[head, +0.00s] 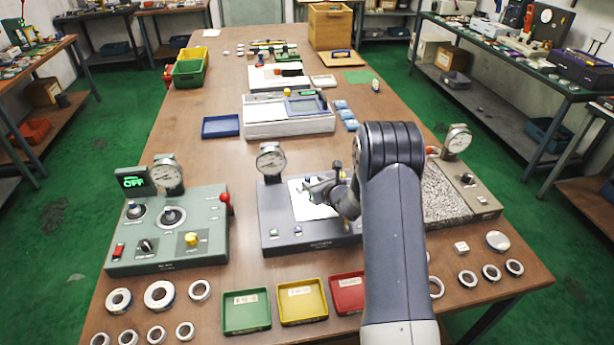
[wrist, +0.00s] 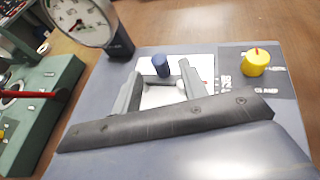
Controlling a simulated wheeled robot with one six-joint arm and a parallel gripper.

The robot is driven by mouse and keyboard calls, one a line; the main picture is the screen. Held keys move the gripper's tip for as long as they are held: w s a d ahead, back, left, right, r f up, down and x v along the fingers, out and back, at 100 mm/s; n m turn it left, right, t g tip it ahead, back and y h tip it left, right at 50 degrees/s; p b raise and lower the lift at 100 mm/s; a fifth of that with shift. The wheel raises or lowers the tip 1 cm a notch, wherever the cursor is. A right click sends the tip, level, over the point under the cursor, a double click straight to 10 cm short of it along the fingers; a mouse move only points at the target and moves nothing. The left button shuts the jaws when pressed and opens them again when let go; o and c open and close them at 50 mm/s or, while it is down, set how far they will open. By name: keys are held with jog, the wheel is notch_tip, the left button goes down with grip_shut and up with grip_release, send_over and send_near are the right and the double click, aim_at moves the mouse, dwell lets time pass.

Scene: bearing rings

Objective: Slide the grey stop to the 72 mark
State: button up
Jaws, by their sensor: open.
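The dark grey gauge fixture (head: 279,238) stands in the middle of the bench with a white plate (head: 303,201) on top. My gripper (head: 322,188) is over that plate; it also shows in the wrist view (wrist: 160,74), fingers apart and nothing held. A dark blue upright post (wrist: 161,65) shows between the fingertips. A small pale grey round piece (wrist: 181,85) shows beside the right finger; I cannot tell whether it is the stop. Scale printing (wrist: 224,82), which seems to include 72, is partly hidden behind that finger. A yellow knob (wrist: 256,62) stands right of it, by the word CLAMP.
A dial gauge (head: 271,160) rises at the fixture's back left. A green control box (head: 180,240) is left, a grey fixture (head: 470,185) right. Green (head: 246,328), yellow (head: 303,318) and red (head: 347,307) trays and several rings lie in front.

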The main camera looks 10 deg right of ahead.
aim_at(309, 180)
jog(key=shift+p+x, duration=0.75)
jog(key=shift+x, duration=1.95)
jog(key=shift+s, duration=0.1)
jog(key=shift+c, duration=0.3)
grip_shut()
